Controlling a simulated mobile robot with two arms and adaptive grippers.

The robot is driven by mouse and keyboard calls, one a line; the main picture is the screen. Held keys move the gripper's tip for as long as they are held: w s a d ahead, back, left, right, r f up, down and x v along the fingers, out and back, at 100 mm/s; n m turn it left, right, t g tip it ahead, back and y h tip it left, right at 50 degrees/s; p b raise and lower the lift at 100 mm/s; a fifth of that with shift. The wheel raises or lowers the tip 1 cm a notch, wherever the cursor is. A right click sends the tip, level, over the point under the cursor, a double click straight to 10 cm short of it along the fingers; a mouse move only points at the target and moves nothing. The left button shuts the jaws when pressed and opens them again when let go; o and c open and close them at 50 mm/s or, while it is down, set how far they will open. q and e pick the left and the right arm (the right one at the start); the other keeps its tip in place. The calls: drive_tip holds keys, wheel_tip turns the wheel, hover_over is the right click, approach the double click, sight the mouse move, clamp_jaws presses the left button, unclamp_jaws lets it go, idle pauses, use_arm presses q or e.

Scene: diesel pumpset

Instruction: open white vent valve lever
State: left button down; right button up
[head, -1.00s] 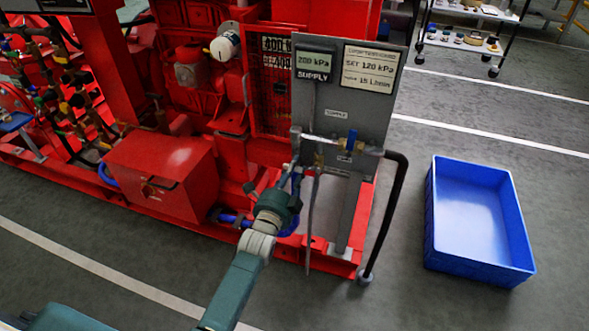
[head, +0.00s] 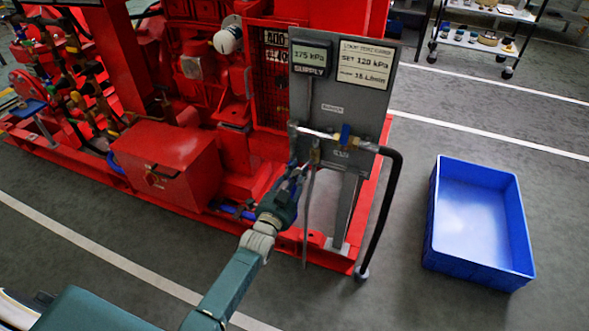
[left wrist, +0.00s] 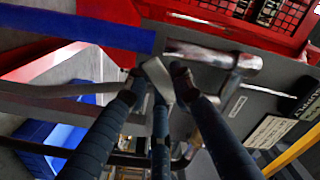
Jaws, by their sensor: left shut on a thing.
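My left gripper (head: 298,173) reaches up to the pipework on the grey supply panel (head: 372,105), just below the left end of its horizontal pipe. In the left wrist view the fingertips (left wrist: 155,76) are closed around a pale, flat piece, the white vent valve lever (left wrist: 158,80). In the head view the lever is too small and too covered by the fingers to make out. A blue-handled valve (head: 346,135) sits on the pipe to the right. The supply display (head: 310,56) reads 175 kPa. My right gripper is not in view.
A black hose (head: 392,205) runs from the pipe down to the floor. A red pumpset frame and red box (head: 166,165) stand behind and left. A blue crate (head: 432,225) is on the floor at right. A shelf cart (head: 470,42) is at top right.

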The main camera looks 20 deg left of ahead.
use_arm(q)
drive_tip(key=d+n, duration=0.1)
drive_tip(key=n, duration=0.2)
drive_tip(key=d+f+n, duration=0.1)
drive_tip(key=d+n, duration=0.1)
drive_tip(key=n, duration=0.1)
drive_tip(key=d+n, duration=0.1)
drive_tip(key=n, duration=0.2)
drive_tip(key=shift+s+d+f, duration=0.1)
drive_tip(key=shift+d+f, duration=0.15)
drive_tip(key=shift+f, duration=0.05)
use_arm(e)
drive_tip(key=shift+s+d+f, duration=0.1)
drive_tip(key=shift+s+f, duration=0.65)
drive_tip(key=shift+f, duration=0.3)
use_arm(q)
drive_tip(key=c, duration=1.4)
unclamp_jaws()
drive_tip(key=shift+c, duration=0.2)
drive_tip(key=shift+s, duration=0.1)
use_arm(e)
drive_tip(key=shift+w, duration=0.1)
use_arm(q)
drive_tip(key=s, duration=1.1)
drive_tip(key=shift+s+a, duration=0.15)
drive_tip(key=shift+s, duration=0.25)
